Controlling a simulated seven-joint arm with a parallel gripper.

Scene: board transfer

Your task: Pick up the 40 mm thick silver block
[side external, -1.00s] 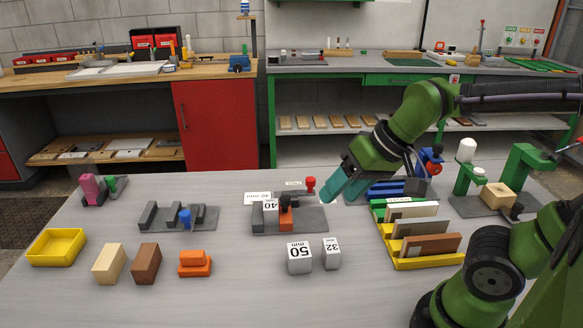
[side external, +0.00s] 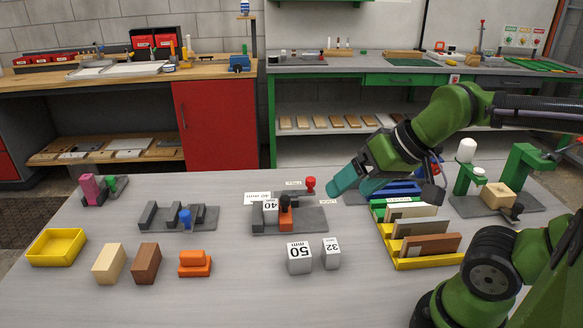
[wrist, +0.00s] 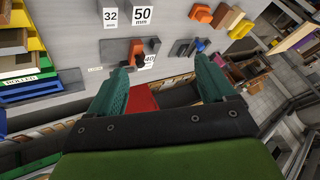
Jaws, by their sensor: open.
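The silver block marked 40 (side external: 271,205) sits in a grey fixture (side external: 313,220) at the middle of the table, beside an orange clamp piece with a dark knob (side external: 286,212). In the wrist view the 40 block (wrist: 149,60) shows between my fingertips in the picture, partly hidden by the fixture. My gripper (side external: 337,188) has teal fingers and is tilted, above and right of the fixture in the side view. In the wrist view my gripper (wrist: 162,66) is open, with nothing between its fingers.
Silver blocks marked 50 (side external: 299,258) and 32 (side external: 332,253) stand in front of the fixture. A red-knobbed piece (side external: 310,185) is behind it. A yellow rack of boards (side external: 430,263) stands right. Tan and brown blocks (side external: 146,264) stand front left.

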